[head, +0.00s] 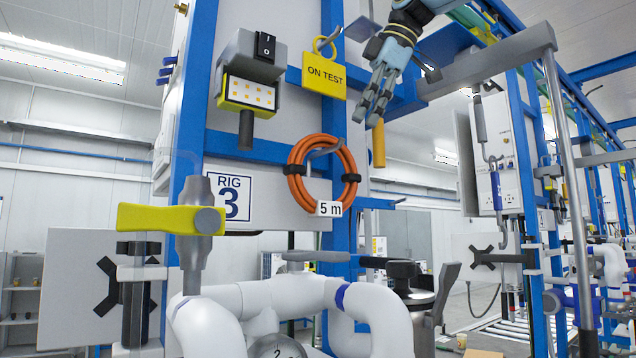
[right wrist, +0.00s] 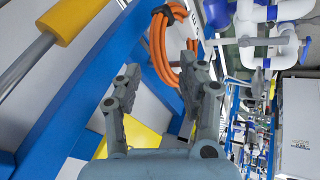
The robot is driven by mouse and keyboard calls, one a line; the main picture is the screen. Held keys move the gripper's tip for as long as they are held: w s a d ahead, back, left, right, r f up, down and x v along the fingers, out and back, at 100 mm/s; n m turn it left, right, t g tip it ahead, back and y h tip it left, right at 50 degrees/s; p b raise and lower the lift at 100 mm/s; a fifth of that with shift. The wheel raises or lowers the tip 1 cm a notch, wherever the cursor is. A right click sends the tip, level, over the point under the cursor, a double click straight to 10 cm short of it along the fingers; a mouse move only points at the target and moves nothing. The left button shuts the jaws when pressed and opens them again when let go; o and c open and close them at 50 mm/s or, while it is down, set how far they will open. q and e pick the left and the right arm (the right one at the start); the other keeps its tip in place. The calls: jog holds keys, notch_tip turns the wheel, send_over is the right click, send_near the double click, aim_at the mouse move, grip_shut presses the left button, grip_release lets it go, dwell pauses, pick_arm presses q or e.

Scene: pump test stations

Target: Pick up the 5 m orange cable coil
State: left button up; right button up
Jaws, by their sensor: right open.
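The orange cable coil (head: 298,192) hangs on a grey hook on the blue post of the rig, with black ties and a white "5 m" tag (head: 329,208). My right gripper (head: 374,105) is open and empty, up and to the right of the coil and apart from it. In the right wrist view the coil (right wrist: 157,48) shows beyond the open fingers (right wrist: 160,62), partly hidden by one finger. My left gripper is in neither view.
A yellow "ON TEST" tag (head: 324,78) hangs above the coil. A lamp box (head: 250,75) is at upper left. An orange-yellow handle (head: 378,147) hangs just below my right fingers. White pipes (head: 290,295) and a yellow valve handle (head: 165,219) stand below.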

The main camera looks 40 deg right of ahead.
aim_at(343, 160)
jog(key=x, duration=0.9)
jog(key=shift+w+r, duration=0.1)
jog(key=shift+w, duration=0.1)
jog(key=shift+c, duration=1.3)
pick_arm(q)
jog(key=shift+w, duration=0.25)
pick_arm(e)
jog(key=shift+a, duration=0.1)
grip_shut()
